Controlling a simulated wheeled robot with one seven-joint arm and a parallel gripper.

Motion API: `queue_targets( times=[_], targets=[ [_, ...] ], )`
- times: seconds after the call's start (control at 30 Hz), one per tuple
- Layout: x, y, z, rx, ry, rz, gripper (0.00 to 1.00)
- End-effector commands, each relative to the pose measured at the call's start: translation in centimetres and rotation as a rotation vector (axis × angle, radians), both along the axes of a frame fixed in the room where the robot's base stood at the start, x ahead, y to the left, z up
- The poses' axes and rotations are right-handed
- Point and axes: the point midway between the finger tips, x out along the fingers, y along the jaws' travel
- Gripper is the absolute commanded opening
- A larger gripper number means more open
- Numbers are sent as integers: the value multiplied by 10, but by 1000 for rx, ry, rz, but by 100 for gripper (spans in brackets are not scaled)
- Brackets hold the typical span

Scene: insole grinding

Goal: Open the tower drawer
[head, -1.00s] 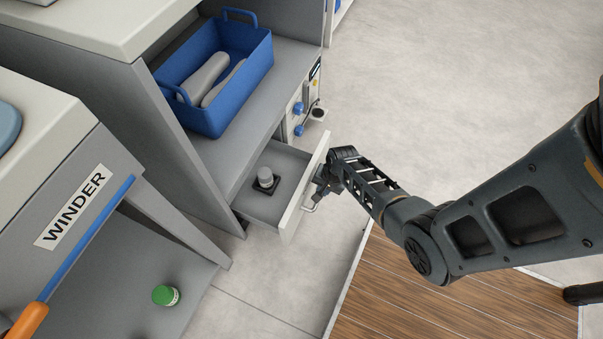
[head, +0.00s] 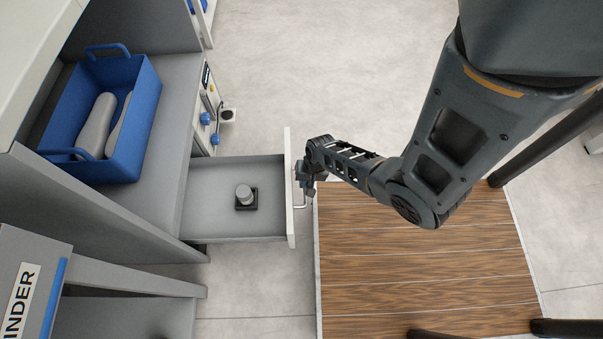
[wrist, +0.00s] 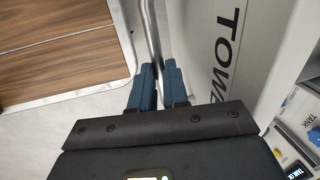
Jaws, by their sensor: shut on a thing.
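The tower drawer (head: 222,222) is pulled well out of the grey cabinet in the head view. A small grey cylinder on a black square base (head: 245,198) stands inside it. My gripper (head: 304,186) is at the outer side of the drawer front. In the wrist view its two blue fingers (wrist: 158,82) are shut on the metal drawer handle (wrist: 151,35). The drawer front (wrist: 215,50) with part of the lettering "TOWE" shows right of the handle. The handle's gripped part is hidden between the fingers.
A blue bin (head: 132,130) holding grey rounded pieces sits on the shelf above the drawer. A wooden platform (head: 420,270) lies right of the drawer front. A panel with blue knobs (head: 205,118) stands behind the drawer. Open floor lies beyond.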

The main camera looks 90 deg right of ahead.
Motion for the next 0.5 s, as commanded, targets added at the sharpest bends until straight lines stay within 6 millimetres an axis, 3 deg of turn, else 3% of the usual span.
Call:
queue_targets(
  times=[0.23, 0.27, 0.5],
  targets=[
    [-2, 0, -2, 0, 4, -1, 0],
    [-2, 0, -2, 0, 4, -1, 16],
    [-1, 0, -1, 0, 2, 0, 38]
  ],
)
